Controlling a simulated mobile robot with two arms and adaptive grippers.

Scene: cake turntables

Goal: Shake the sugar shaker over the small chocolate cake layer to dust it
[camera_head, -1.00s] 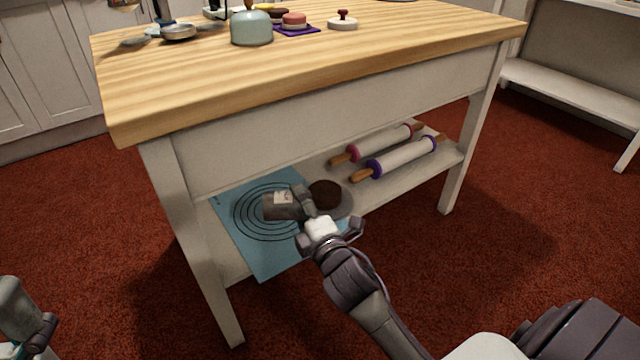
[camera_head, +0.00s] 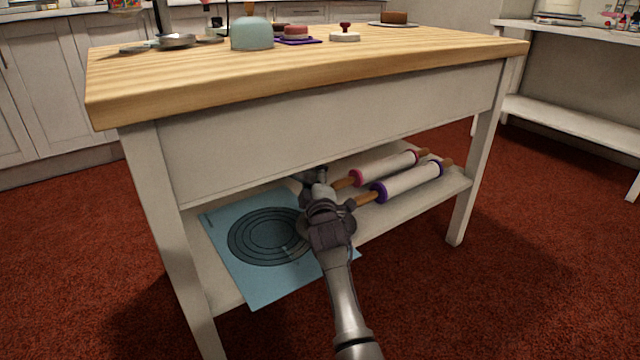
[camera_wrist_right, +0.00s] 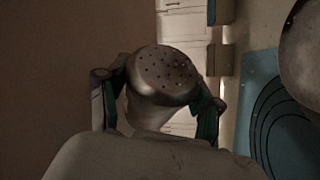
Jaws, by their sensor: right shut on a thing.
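My right gripper (camera_head: 314,180) is over the lower shelf, beside the blue mat. In the right wrist view it is shut on the sugar shaker (camera_wrist_right: 166,76), a metal shaker whose domed, holed top shows between the fingers (camera_wrist_right: 158,100). The shaker cannot be made out clearly in the head view. My left gripper is not in view.
The blue mat (camera_head: 228,236) with dark rings lies at the shelf's left. Two rolling pins (camera_head: 412,183) lie to the right of my gripper. The wooden tabletop (camera_head: 300,62) is above the shelf and holds a teal dome (camera_head: 251,34) and several cakes and tools.

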